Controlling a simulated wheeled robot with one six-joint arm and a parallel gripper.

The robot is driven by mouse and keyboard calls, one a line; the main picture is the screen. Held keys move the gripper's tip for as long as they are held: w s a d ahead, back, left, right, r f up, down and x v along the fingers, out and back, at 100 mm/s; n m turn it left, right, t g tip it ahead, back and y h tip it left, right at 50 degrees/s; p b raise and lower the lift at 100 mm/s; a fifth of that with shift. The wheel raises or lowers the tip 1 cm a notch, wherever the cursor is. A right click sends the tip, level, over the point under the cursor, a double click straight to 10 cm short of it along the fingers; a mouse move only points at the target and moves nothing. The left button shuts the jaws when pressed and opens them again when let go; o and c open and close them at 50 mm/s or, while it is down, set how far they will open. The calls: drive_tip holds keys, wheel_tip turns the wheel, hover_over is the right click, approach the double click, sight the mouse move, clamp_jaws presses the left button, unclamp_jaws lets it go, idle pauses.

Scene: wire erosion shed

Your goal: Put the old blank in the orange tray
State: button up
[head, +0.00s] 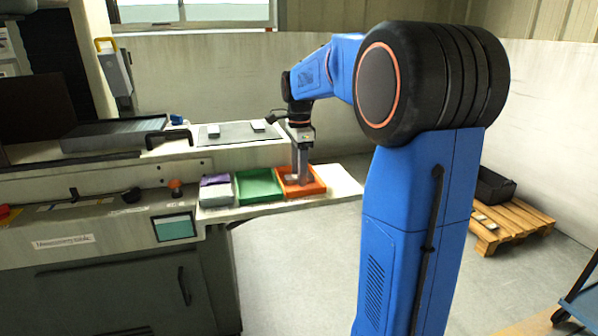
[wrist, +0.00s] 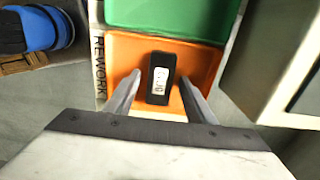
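The orange tray (head: 318,189) sits at the right end of the row of trays on a pale shelf. It also shows in the wrist view (wrist: 205,60). A dark block with a white label (wrist: 160,80), apparently the old blank, lies inside the orange tray; I cannot read its label clearly. My gripper (head: 300,181) points down into the tray. In the wrist view my gripper's two fingers (wrist: 159,88) are apart, one on each side of the block, with orange floor visible between each finger and the block. In the head view the block is hidden or too small to tell.
A green tray (head: 259,185) adjoins the orange one, and a tray with purple and white items (head: 215,191) is further left. A grey plate (head: 236,133) with small pieces lies on the machine behind. The word REWORK marks the orange tray's edge. Shelf right of the tray is clear.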

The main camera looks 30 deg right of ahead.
drive_tip(key=shift+r, duration=0.1)
wheel_tip(320, 180, up, 12)
idle(0.5)
drive_tip(key=s+a+f+n+t, duration=0.1)
drive_tip(key=s+a+f+n, duration=0.4)
drive_tip(key=s, duration=0.5)
drive_tip(key=s+a+f+n+t, duration=0.2)
drive_tip(key=s+a+f+n, duration=0.3)
drive_tip(key=s+f+n, duration=0.3)
drive_tip(key=s+a+f+n+t, duration=0.1)
drive_tip(key=s+a+f+n, duration=0.4)
drive_tip(key=s, duration=0.7)
wheel_tip(320, 180, down, 2)
drive_tip(key=n, duration=0.3)
drive_tip(key=shift+a+t, duration=0.4)
